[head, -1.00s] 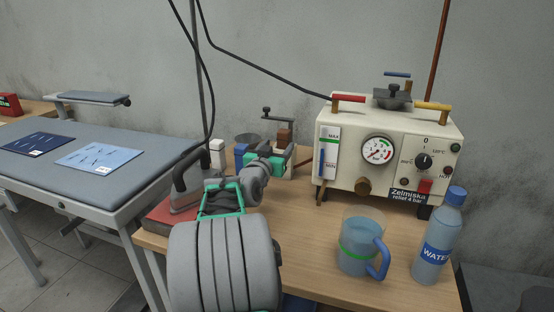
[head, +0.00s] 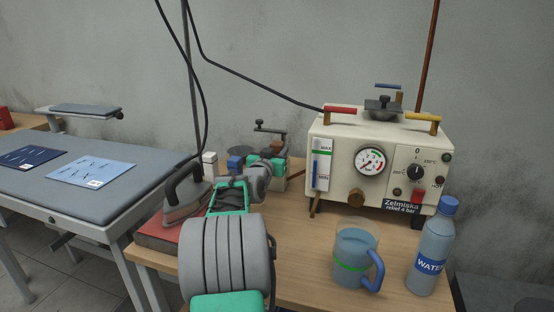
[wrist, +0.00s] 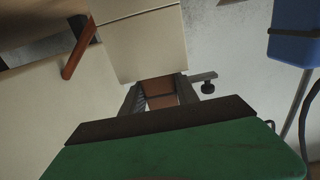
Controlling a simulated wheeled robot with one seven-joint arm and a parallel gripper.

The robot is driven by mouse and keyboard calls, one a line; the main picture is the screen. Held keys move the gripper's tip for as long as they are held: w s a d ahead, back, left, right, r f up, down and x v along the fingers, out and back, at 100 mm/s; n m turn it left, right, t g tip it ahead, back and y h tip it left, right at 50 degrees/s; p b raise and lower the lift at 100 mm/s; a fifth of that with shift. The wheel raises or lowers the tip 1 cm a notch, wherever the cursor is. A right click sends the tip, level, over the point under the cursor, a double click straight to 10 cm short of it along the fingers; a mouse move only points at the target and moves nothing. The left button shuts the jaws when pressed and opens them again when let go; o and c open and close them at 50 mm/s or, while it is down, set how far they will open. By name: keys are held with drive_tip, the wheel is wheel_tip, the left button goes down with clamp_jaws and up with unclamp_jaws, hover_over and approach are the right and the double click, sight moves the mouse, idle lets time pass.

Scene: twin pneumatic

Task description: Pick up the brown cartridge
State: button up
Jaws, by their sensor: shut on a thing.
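The brown cartridge (head: 279,146) is small in the head view, at the far end of my arm, left of the cream steam unit. Its lower part is hidden by my gripper. My gripper (head: 274,155), green and grey, is shut on it. In the wrist view the reddish-brown cartridge (wrist: 160,92) sits between the two dark fingers of my gripper (wrist: 158,98). A grey bar with a black knob is beside the right finger. I cannot tell whether the cartridge is clear of what is below it.
The cream steam unit (head: 335,185) stands close on the right. A mug (head: 353,250) and water bottle (head: 432,245) stand in front. An ironing table (head: 70,195) is at left.

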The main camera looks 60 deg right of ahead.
clamp_jaws()
